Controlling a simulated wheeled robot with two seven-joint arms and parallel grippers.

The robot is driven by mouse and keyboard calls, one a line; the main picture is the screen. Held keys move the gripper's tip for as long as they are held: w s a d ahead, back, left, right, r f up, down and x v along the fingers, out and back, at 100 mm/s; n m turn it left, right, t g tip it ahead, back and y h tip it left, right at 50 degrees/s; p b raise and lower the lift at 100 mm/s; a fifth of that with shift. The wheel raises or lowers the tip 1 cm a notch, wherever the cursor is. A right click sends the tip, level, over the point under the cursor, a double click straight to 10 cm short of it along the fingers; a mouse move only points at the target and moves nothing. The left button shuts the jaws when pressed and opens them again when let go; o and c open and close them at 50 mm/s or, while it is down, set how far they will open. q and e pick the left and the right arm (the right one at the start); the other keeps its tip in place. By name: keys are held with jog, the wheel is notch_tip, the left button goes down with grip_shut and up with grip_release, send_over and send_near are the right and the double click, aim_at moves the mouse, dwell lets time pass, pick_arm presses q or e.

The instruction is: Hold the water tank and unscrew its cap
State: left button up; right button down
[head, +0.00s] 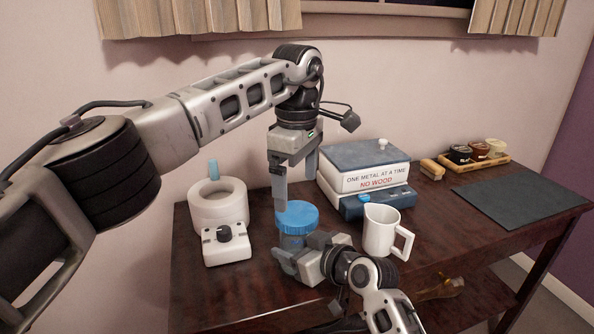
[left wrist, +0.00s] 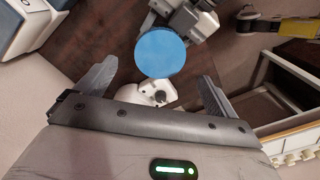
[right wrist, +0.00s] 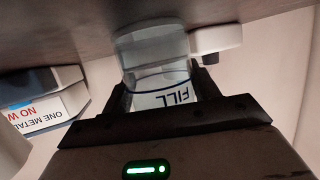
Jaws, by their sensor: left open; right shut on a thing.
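The water tank (head: 291,241) is a clear container with a blue round cap (head: 297,214), upright near the table's front edge. My right gripper (head: 291,257) is shut on its body from the front. In the right wrist view the tank (right wrist: 155,50) shows upside down between the fingers, with a "FILL" label. My left gripper (head: 295,192) is open and points down above the cap, fingers spread to either side. In the left wrist view the cap (left wrist: 160,53) lies beyond the open fingers, apart from them. The cap hides the tank below it there.
A white appliance (head: 226,243) with a dark knob stands left of the tank. A white mug (head: 380,230) stands close on the right. Behind are stacked boxes (head: 362,178) with lettering. A dark mat (head: 520,195) and a tray of jars (head: 498,160) lie farther right.

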aim_at(297, 212)
pick_arm(q)
notch_tip(297, 212, down, 6)
jog(key=shift+f, duration=0.1)
dwell(0.4)
jog(key=c, duration=1)
jog(key=n, duration=0.6)
jog(key=shift+n, duration=0.3)
jog(key=o, duration=1.1)
jog(key=shift+c, duration=0.2)
jog(key=shift+r, duration=0.2)
